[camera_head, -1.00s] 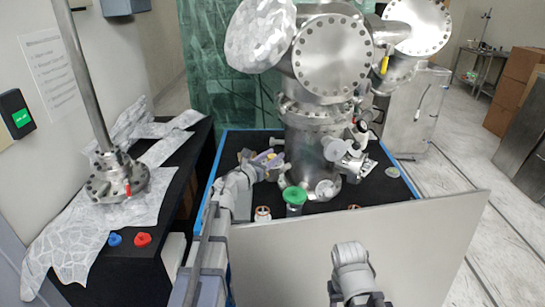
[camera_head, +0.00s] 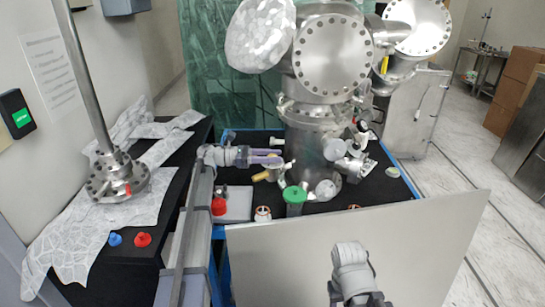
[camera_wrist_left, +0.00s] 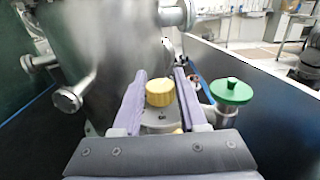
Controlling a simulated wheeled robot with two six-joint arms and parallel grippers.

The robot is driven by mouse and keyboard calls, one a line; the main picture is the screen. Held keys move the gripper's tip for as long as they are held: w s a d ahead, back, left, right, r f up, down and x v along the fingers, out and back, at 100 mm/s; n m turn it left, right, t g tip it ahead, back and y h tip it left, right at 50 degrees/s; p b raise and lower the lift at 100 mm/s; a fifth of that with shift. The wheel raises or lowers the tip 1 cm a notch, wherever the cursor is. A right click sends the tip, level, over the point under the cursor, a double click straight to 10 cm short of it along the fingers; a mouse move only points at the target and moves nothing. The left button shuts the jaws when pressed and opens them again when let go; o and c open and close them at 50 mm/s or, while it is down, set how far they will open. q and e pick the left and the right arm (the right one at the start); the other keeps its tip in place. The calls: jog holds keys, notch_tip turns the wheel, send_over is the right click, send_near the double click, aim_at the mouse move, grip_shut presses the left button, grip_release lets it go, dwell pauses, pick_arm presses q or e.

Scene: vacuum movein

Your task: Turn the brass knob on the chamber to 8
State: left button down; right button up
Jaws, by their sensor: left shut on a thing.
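The steel chamber (camera_head: 312,150) stands on the dark cart top. In the left wrist view, the brass knob (camera_wrist_left: 160,92) is a yellow ridged round cap between the two lilac fingers of my left gripper (camera_wrist_left: 160,95). In the head view my left gripper (camera_head: 268,157) reaches in from the left, low beside the chamber. It is shut on the knob. A tan-yellow piece (camera_head: 261,176) shows just below the fingers. Any scale or numbers around the knob cannot be read. Only part of my right arm shows at the bottom; its fingertips are not visible.
A green-capped metal piece (camera_head: 295,197) stands in front of the chamber; its cap shows right of the fingers in the wrist view. A red-topped piece (camera_head: 219,206) is on a grey block. A large grey panel (camera_head: 420,240) fills the lower right. Ports stick out from the chamber.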

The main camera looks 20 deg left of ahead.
pick_arm(q)
jog(key=shift+w+m+g+h, duration=0.15)
jog(key=shift+m+g, duration=0.65)
jog(key=shift+g, duration=0.45)
jog(key=shift+s+m+g+h, duration=0.15)
jog(key=shift+m+g, duration=0.65)
jog(key=shift+g, duration=0.75)
jog(key=shift+c, duration=2.2)
grip_release()
jog(key=shift+d, duration=0.1)
